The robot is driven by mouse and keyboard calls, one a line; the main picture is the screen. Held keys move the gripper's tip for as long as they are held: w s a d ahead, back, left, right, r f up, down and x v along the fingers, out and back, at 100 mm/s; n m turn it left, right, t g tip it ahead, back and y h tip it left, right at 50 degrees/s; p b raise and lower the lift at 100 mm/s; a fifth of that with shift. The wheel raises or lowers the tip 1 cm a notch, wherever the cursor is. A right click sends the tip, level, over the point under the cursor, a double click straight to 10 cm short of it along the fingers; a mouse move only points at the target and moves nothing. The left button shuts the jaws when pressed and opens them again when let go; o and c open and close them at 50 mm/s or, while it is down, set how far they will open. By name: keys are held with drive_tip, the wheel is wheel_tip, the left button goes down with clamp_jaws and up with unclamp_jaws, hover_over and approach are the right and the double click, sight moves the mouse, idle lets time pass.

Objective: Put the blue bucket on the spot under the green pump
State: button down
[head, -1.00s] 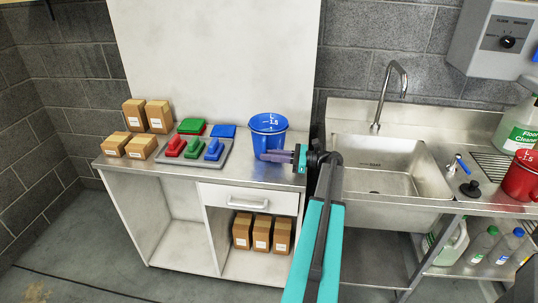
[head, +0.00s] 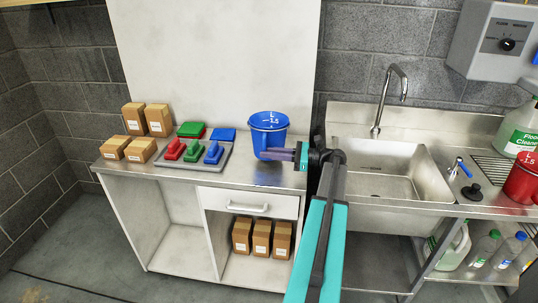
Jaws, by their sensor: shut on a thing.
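The blue bucket (head: 268,134) is upright at the right end of the steel counter, with white volume marks inside its rim. My gripper (head: 276,154) reaches it from the right, low on its side, and is shut on it. I cannot tell whether the bucket's base touches the counter or is slightly above it. The green pump and the spot under it are not clearly in view; a grey dispenser box (head: 505,38) with a dial is on the wall at the upper right, cut off by the frame.
A tray (head: 226,160) with red, green and blue pads and several cardboard boxes (head: 141,149) stand left of the bucket. A sink (head: 385,175) with a tall tap (head: 382,95) lies to the right. A red bucket (head: 522,182) and a floor cleaner jug (head: 520,130) stand at the far right.

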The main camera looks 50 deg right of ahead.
drive_tip(key=s+a+r+b, duration=0.1)
drive_tip(key=s+a+b, duration=0.1)
drive_tip(key=s+a, duration=0.8)
drive_tip(key=shift+s+r, duration=0.15)
drive_tip(key=shift+r, duration=0.15)
idle(1.0)
drive_tip(key=shift+s, duration=0.15)
idle(0.4)
drive_tip(key=shift+a, duration=0.15)
idle(0.4)
drive_tip(key=w+a+f+n+g+y, duration=0.1)
drive_tip(key=w+a+f, duration=0.1)
drive_tip(key=w+a, duration=0.6)
drive_tip(key=w+a+f+n+g+y, duration=0.2)
drive_tip(key=w+a, duration=0.6)
drive_tip(key=a, duration=1.1)
drive_tip(key=w+a+f+n+g+y, duration=0.1)
drive_tip(key=w+a+f+y, duration=0.1)
drive_tip(key=w+a, duration=0.6)
drive_tip(key=shift+w+a+f+n+g, duration=0.3)
drive_tip(key=shift+a+f, duration=0.55)
drive_tip(key=shift+a, duration=2.4)
drive_tip(key=shift+s, duration=0.15)
drive_tip(key=shift+a+y, duration=0.15)
drive_tip(key=shift+y, duration=0.15)
